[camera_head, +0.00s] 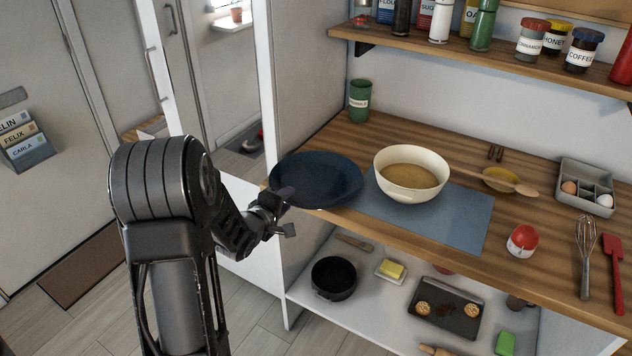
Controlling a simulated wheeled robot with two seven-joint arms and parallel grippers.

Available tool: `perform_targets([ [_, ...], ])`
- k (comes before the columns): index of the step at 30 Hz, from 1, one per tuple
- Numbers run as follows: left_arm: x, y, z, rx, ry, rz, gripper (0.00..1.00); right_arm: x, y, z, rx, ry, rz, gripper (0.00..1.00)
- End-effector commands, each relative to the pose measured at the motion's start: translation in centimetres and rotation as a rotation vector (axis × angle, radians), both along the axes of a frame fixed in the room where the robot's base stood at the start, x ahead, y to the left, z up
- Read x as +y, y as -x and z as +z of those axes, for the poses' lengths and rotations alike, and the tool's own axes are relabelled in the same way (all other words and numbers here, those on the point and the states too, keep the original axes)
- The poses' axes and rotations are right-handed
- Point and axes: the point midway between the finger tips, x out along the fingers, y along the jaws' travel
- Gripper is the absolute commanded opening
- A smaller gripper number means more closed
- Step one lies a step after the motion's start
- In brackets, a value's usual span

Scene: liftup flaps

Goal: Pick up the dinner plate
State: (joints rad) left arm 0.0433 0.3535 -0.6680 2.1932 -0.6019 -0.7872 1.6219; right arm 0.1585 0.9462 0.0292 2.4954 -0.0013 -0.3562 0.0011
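The dinner plate (325,177) is dark blue, round and flat. It lies at the left end of the wooden counter, its left rim near the counter's edge. My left gripper (286,212) is at the plate's near left rim. Its two fingers look apart, one at the height of the rim and one lower. I cannot tell whether a finger touches the plate. My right gripper is not in view.
A cream bowl (411,180) stands right of the plate on a blue mat (455,218). A green cup (359,100) stands behind. A wooden spoon (515,184) and a red-topped timer (522,241) are further right. A lower shelf (375,310) holds a black pan (334,278).

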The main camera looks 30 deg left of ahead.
Motion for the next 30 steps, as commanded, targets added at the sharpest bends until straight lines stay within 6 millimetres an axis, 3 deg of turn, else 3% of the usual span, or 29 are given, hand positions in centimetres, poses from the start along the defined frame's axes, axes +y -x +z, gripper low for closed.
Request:
perform_targets([
  [10, -0.01, 0.02, 0.01, 0.000, 0.000, 0.000, 0.33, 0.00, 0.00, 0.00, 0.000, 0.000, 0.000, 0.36],
  [22, -0.01, 0.02, 0.01, 0.000, 0.000, 0.000, 0.00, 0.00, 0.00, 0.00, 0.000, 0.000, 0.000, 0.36],
  [30, -0.02, 0.01, 0.02, 0.000, 0.000, 0.000, 0.00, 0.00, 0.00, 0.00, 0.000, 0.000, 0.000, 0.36],
])
